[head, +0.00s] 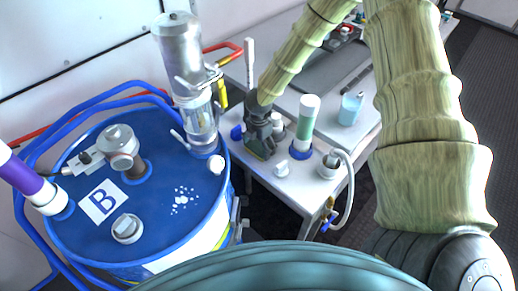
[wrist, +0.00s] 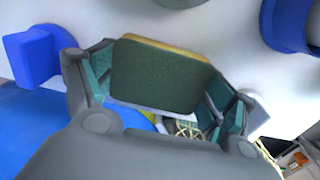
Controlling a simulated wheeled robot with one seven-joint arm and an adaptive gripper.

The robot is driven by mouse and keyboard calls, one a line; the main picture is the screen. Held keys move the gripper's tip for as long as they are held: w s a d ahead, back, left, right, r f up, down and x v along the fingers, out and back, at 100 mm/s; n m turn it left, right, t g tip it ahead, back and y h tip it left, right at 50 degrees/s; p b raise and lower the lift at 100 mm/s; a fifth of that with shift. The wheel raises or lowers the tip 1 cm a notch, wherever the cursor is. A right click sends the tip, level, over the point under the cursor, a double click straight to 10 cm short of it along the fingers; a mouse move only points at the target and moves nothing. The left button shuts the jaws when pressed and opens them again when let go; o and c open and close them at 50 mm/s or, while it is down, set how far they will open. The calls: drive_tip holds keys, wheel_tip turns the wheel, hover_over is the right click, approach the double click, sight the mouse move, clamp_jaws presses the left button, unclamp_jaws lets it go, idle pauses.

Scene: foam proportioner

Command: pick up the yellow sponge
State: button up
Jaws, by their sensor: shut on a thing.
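The yellow sponge (wrist: 162,76) sits between the fingers of my gripper (wrist: 158,92) in the wrist view. Its broad dark green face is turned to the camera and a thin yellow edge shows along the far side. The fingers press on it from left and right. In the head view my gripper (head: 262,133) points down at the left part of the white table, and the sponge is mostly hidden there. I cannot tell whether the sponge touches the tabletop.
A blue drum (head: 165,222) with a clear cylinder (head: 200,122) stands left of the white table (head: 262,180). A green-and-white tube (head: 306,122), a white fitting (head: 282,168) and a hose (head: 348,190) are right of my gripper. A light blue cup (head: 350,109) stands farther right.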

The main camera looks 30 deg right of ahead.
sight(259, 146)
drive_tip(key=shift+r, duration=0.1)
drive_tip(key=shift+r+b, duration=1.55)
drive_tip(key=shift+r, duration=3.35)
drive_tip(key=shift+c, duration=0.5)
